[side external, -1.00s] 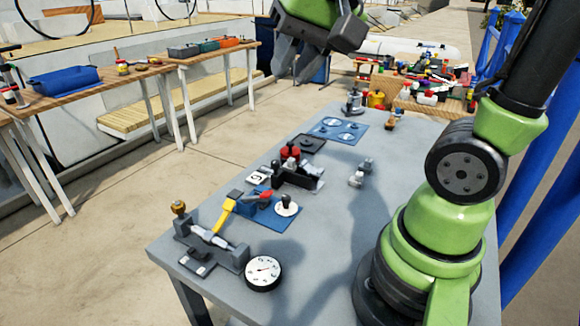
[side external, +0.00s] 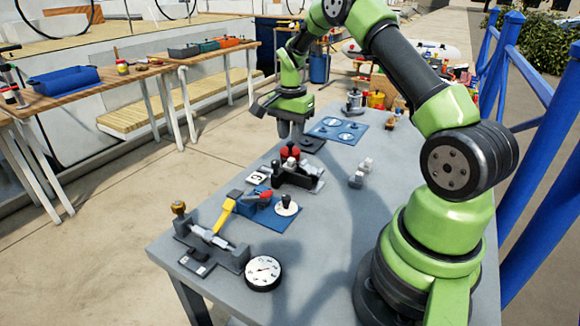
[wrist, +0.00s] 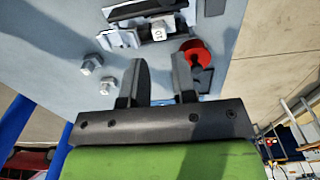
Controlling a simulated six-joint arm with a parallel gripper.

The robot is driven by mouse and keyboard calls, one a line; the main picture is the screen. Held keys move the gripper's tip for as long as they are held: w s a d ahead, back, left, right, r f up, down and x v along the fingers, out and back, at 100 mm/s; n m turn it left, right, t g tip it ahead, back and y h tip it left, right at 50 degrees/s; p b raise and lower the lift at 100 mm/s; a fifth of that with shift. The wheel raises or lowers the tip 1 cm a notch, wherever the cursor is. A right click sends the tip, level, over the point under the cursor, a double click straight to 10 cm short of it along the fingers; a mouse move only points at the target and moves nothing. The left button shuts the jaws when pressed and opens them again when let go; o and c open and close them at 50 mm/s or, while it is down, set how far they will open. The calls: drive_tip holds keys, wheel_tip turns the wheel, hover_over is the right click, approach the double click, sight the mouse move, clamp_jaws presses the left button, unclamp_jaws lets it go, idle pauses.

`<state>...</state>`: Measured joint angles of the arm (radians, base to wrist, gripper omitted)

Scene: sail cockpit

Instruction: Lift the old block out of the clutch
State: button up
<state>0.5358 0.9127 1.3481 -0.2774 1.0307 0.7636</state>
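The dark clutch-like fixture (side external: 298,178) stands mid-table in the side view, with a red round part (side external: 290,152) at its far end. In the wrist view, the fixture (wrist: 150,10) is at the top, and a small pale block marked 10 (wrist: 158,32) sits in it. I cannot tell for certain that this is the old block. The red part (wrist: 193,52) shows at its right. My gripper (side external: 290,138) points down just beyond the fixture, above the table. Its two fingers (wrist: 160,75) are apart with nothing held between them.
Two grey bolt-like pieces (side external: 361,173) stand right of the fixture. A blue mat with round discs (side external: 338,130) lies behind. Nearer are a yellow-handled tool (side external: 228,207), a round dial (side external: 263,272) and a grey jig (side external: 210,245).

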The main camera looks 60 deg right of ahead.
sight(291, 160)
wheel_tip(291, 160, down, 7)
drive_tip(key=shift+a+f, duration=0.15)
drive_tip(key=shift+f, duration=0.05)
clamp_jaws()
